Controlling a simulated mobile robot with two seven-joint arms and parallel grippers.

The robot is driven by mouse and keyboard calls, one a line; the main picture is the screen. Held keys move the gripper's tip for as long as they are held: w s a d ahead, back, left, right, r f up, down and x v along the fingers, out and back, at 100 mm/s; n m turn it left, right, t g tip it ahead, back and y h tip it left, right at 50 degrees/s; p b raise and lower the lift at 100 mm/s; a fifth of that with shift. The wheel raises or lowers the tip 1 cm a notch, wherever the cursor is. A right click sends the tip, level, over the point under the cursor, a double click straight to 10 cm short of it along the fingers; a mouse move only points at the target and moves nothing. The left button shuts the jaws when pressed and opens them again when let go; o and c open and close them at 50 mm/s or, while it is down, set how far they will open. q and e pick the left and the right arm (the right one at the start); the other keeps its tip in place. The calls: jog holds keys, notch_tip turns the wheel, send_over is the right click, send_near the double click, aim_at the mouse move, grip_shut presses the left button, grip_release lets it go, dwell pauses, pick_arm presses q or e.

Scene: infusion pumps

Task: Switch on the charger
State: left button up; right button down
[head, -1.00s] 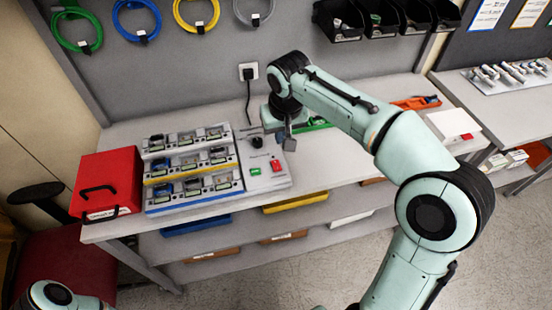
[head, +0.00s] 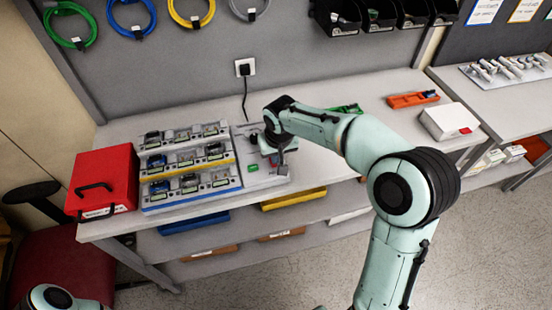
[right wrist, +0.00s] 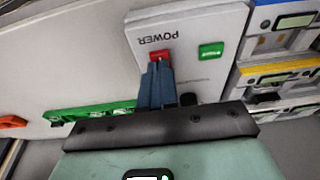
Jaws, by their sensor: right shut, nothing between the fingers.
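The charger's grey-white control panel (head: 262,183) stands at the right end of the battery rack (head: 188,165). In the right wrist view the panel (right wrist: 185,22) reads POWER upside down, with the red button (right wrist: 159,56) left of the green button (right wrist: 211,50). My right gripper (right wrist: 158,70) is shut and empty. Its fingertips are at the red button and overlap its near edge; I cannot tell whether they touch. My left gripper is out of view.
A red case (head: 103,180) stands left of the rack. A black plug (head: 245,67) and cable lead down behind the panel. Green (head: 346,109) and orange (head: 413,99) trays and a white box (head: 450,121) are farther right. Bare bench (head: 375,130) lies between.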

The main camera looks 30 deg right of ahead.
jog(key=shift+s+f, duration=0.1)
jog(key=shift+f, duration=0.45)
jog(key=shift+s+f+b, duration=0.1)
jog(key=shift+f+b, duration=0.35)
jog(key=shift+f, duration=0.05)
jog(key=shift+s+r, duration=0.15)
jog(key=shift+r, duration=0.05)
jog(key=shift+w+d+r+p, duration=0.1)
jog(key=shift+w+r+p, duration=0.3)
jog(key=shift+w+p, duration=0.3)
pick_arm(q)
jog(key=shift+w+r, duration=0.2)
pick_arm(e)
jog(key=shift+w, duration=0.2)
jog(key=shift+s, duration=0.1)
